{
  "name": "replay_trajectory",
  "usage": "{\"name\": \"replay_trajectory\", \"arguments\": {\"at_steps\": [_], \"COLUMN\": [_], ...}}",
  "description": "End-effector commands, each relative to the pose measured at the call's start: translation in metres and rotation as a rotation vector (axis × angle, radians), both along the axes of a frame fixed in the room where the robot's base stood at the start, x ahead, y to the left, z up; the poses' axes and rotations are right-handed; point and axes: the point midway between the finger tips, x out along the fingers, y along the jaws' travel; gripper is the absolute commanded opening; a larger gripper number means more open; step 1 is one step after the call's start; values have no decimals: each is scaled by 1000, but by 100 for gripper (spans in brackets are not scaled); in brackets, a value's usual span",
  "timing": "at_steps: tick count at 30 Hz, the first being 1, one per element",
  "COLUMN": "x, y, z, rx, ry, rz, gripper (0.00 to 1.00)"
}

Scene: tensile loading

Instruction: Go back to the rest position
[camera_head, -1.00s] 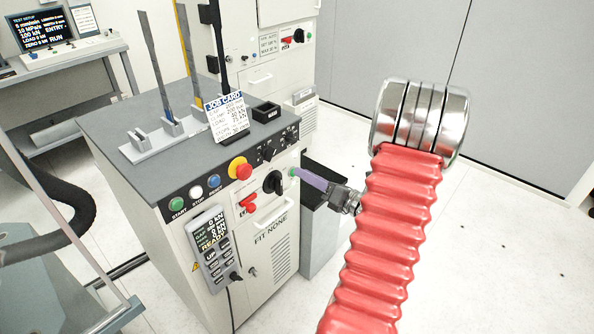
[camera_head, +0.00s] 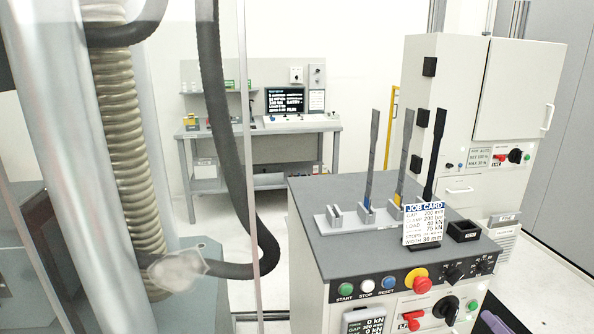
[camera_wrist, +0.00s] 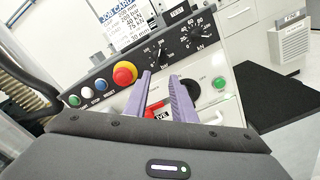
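My gripper (camera_wrist: 161,76) shows in the wrist view as two purple fingers with a clear gap between them and nothing held. It is in front of the control panel, near the red emergency button (camera_wrist: 125,73) and a black rotary knob (camera_wrist: 192,86). Whether a fingertip touches the panel cannot be told. In the head view only a purple part of my gripper shows at the bottom right edge; its fingertips are out of frame. The grey console (camera_head: 310,205) stands below and right of centre there.
A rack (camera_head: 340,222) with several slots and upright strips stands on the console, beside the job card (camera_head: 424,222) and a small black box (camera_head: 464,231). A clear panel (camera_head: 245,120) and dark hose (camera_head: 213,90) fill the left. A bench (camera_head: 262,131) stands behind.

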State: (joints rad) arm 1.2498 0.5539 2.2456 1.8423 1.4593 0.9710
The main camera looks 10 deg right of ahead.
Motion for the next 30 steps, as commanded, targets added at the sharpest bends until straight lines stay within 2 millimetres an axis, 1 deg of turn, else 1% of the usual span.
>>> {"name": "replay_trajectory", "arguments": {"at_steps": [2, 5, 7, 11, 12, 18, 21, 24, 30], "x": [-1, -5, -9, -21, -23, -38, -48, -58, -78], "y": [7, 28, 45, 79, 92, 155, 182, 204, 235], "z": [-9, -27, -39, -49, -51, -53, -52, -50, -44], "rx": [-59, -147, -214, -373, -429, -737, -899, -1052, -1346], "ry": [31, 88, 128, 187, 201, 240, 240, 228, 182], "rz": [30, 109, 178, 332, 388, 703, 865, 1017, 1297], "gripper": [23, 23, 23, 23, 23, 23, 23, 23, 23]}}
